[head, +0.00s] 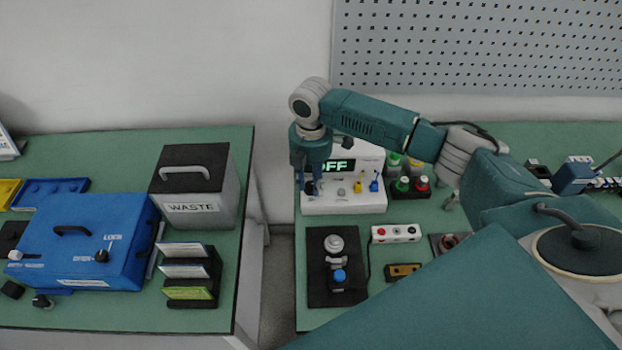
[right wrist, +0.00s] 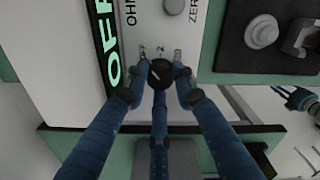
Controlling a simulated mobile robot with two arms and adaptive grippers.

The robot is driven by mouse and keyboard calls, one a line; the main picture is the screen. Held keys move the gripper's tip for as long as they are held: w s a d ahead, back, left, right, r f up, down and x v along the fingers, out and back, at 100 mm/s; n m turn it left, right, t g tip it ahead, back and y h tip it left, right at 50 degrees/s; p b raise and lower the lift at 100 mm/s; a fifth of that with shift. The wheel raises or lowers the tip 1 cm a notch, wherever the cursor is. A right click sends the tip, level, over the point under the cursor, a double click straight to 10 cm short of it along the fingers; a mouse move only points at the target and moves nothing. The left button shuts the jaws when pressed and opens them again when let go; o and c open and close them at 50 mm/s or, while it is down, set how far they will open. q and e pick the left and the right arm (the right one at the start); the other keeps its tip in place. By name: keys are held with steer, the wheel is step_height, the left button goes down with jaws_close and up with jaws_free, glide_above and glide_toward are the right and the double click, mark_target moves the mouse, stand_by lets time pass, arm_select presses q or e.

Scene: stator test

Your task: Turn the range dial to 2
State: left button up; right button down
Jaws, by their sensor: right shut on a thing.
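The range dial (right wrist: 158,76) is a round black knob with a pale pointer line on the front of the white meter (head: 345,203). In the head view the right gripper (head: 312,186) reaches down at the meter's left end and largely hides the dial. The meter's display (head: 338,166) shows OFF in green, partly covered in the head view. Blue fingers, likely my left gripper (right wrist: 298,98), show small at the right wrist view's right edge.
Yellow and blue plugs (head: 374,184) sit on the meter right of the dial. A black fixture (head: 322,292) is in front. The waste bin (head: 222,210) and blue box (head: 88,255) are on the left bench, across a gap.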

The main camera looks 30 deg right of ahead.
mark_target(310, 185)
steer(key=m+p, duration=0.4)
steer(key=p, duration=0.1)
steer(key=shift+a+r+m, duration=0.1)
steer(key=shift+r+m, duration=0.2)
steer(key=shift+f+m+p, duration=0.2)
steer(key=shift+m+p, duration=1.3)
steer(key=shift+m, duration=0.2)
steer(key=shift+w, duration=0.1)
steer(key=c, duration=1.4)
jaws_free()
step_height(310, 185, up, 12)
steer(key=shift+f, duration=0.1)
